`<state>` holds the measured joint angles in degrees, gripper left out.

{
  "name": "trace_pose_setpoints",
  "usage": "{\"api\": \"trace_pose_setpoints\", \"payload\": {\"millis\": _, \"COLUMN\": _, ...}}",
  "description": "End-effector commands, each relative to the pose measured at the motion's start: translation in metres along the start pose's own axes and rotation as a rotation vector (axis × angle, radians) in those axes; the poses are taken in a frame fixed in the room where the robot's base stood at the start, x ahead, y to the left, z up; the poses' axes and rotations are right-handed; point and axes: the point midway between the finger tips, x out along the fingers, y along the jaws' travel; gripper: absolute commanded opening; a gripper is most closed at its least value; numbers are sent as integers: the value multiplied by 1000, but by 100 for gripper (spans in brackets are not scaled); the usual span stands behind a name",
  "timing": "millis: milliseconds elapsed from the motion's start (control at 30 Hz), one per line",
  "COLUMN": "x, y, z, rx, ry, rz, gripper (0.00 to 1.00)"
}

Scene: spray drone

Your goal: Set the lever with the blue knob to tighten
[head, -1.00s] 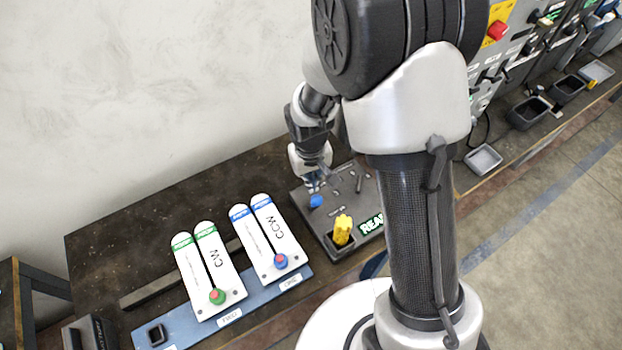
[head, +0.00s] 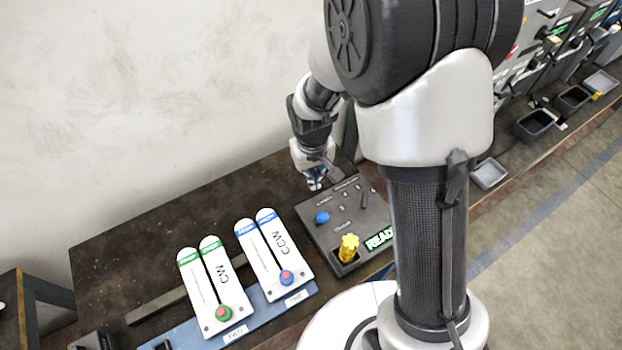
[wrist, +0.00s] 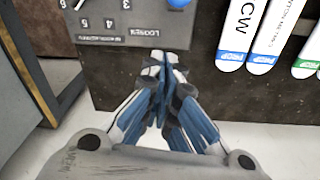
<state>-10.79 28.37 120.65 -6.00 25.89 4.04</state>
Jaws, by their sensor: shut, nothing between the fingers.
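The blue knob (head: 322,217) sits on the dark control panel (head: 318,240) in the head view. In the wrist view the knob (wrist: 178,3) is cut off by the top edge, beside the word "LOOSEN" on the panel (wrist: 110,22). My gripper (head: 315,184) is above the panel's far left edge, behind the knob and apart from it. In the wrist view my gripper (wrist: 160,62) is shut and empty, its blue-grey fingers together at the panel's near edge. The lever's exact setting cannot be told.
Left of the panel are a white CCW board (head: 280,255) and a CW board (head: 222,298). The dark bench (head: 150,240) is clear behind these boards.

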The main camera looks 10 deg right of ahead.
Motion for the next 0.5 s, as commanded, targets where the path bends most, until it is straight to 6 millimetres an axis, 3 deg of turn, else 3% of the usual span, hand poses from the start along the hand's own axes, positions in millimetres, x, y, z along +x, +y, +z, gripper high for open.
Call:
{"api": "trace_pose_setpoints", "payload": {"millis": 33, "x": -16, "y": 1, "z": 4, "rx": 1, "ry": 3, "rz": 0, "gripper": 0}}
{"api": "trace_pose_setpoints", "payload": {"millis": 200, "x": -43, "y": 3, "z": 16, "rx": -1, "ry": 2, "rz": 0, "gripper": 0}}
{"api": "trace_pose_setpoints", "payload": {"millis": 500, "x": -59, "y": 4, "z": 24, "rx": -1, "ry": -1, "rz": 0, "gripper": 0}}
